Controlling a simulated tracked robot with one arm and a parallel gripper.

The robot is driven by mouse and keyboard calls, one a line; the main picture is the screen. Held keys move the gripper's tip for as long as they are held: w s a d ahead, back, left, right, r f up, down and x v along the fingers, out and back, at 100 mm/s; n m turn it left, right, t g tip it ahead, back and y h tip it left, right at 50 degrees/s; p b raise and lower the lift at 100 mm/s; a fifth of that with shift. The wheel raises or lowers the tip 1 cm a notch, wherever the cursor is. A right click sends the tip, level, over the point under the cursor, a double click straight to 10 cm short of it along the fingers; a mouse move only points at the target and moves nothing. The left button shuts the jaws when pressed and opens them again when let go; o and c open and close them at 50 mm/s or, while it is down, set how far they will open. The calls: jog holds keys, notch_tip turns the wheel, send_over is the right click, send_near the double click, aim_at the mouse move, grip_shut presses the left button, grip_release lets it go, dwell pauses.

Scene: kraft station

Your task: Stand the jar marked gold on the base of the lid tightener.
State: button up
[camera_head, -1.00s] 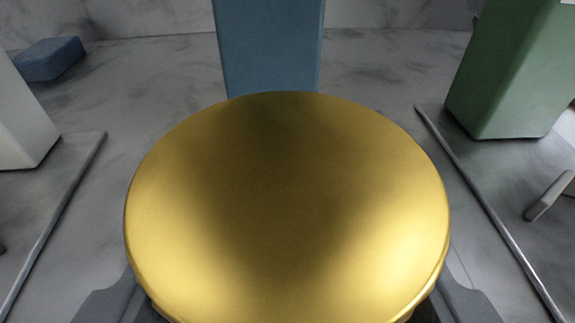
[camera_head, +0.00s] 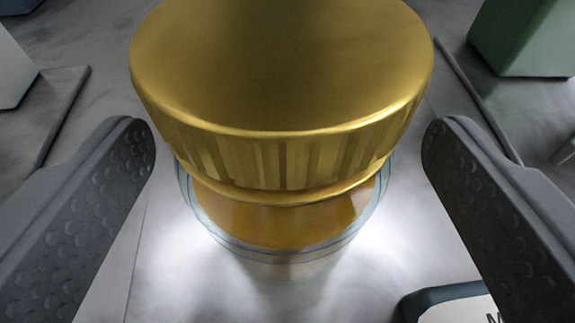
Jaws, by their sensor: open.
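The jar with the gold lid (camera_head: 280,70) fills the middle of the view and stands upright. Its wide lid has a ribbed edge. Below it show an amber part and a clear glass wall (camera_head: 215,232). My gripper (camera_head: 289,140) is open, with one dark, dimpled finger on each side of the jar. A gap shows between each finger and the jar. The jar's foot shows on or just above a bright grey surface; the lid hides the area behind. I cannot tell whether this surface is the base of the lid tightener.
A green block-like post (camera_head: 525,40) stands at the upper right and a white one (camera_head: 14,72) at the upper left, each by a grey plate edge. A dark-rimmed white plate (camera_head: 455,308), partly lettered, lies at the bottom right. A small blue object (camera_head: 18,5) is at the top left.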

jog(key=v, duration=1.1)
jog(key=shift+p, duration=0.3)
notch_tip(320, 180, up, 22)
jog(key=a, duration=0.2)
jog(key=s+d+r, duration=0.1)
jog(key=s+r, duration=0.5)
jog(key=r, duration=0.4)
jog(key=s+d+r+y, duration=0.1)
jog(key=s+r, duration=0.6)
jog(key=r, duration=0.4)
jog(key=shift+s+d+n+t, duration=0.2)
jog(key=shift+d+n+t, duration=0.05)
jog(key=shift+n+t, duration=0.15)
